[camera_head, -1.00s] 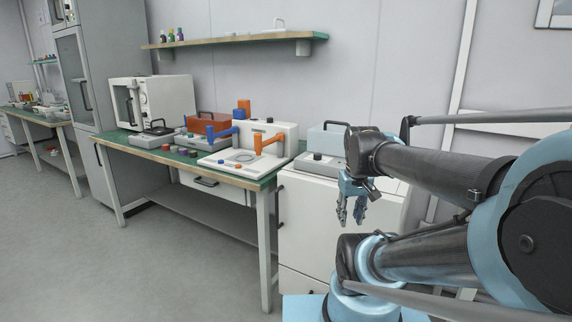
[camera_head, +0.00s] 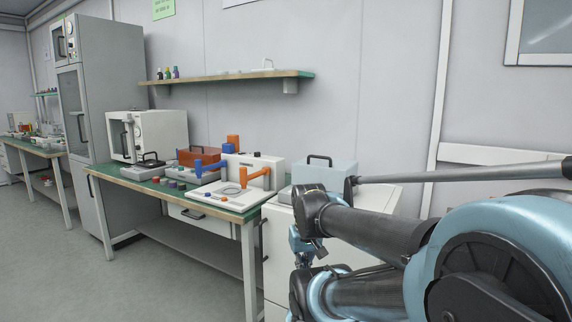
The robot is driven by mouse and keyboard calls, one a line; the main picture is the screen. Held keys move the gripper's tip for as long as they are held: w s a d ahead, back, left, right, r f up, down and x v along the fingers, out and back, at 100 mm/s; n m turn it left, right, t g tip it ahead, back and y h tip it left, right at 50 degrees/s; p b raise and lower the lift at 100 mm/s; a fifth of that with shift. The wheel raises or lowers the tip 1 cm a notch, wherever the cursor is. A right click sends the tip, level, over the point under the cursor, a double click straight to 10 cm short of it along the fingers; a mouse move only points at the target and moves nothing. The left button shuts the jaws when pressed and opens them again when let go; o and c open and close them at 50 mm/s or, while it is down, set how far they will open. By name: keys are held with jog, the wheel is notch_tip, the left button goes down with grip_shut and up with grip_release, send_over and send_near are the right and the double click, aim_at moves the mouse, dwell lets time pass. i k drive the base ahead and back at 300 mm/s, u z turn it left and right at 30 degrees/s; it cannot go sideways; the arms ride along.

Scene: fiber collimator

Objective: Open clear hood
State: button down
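The clear hood (camera_head: 325,172) is a pale bluish box with a dark handle on top. It sits closed on a device on the white cabinet at the right end of the bench, and my arm hides its lower right part. My gripper (camera_head: 301,258) hangs pointing down in front of the cabinet, below and left of the hood and apart from it. Its fingers are small and partly hidden by my arm, so I cannot tell if they are open.
On the green-topped bench (camera_head: 150,191) stand an orange hood (camera_head: 198,158) with a dark handle, a white device with blue and orange levers (camera_head: 222,193), and a white oven-like box (camera_head: 148,135). A wall shelf (camera_head: 230,77) hangs above. The floor at left is clear.

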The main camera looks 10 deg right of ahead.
aim_at(331, 173)
jog(key=u, duration=0.15)
jog(key=k, duration=1.3)
jog(key=z, duration=0.35)
jog(key=i, duration=1.05)
jog(key=u, duration=0.05)
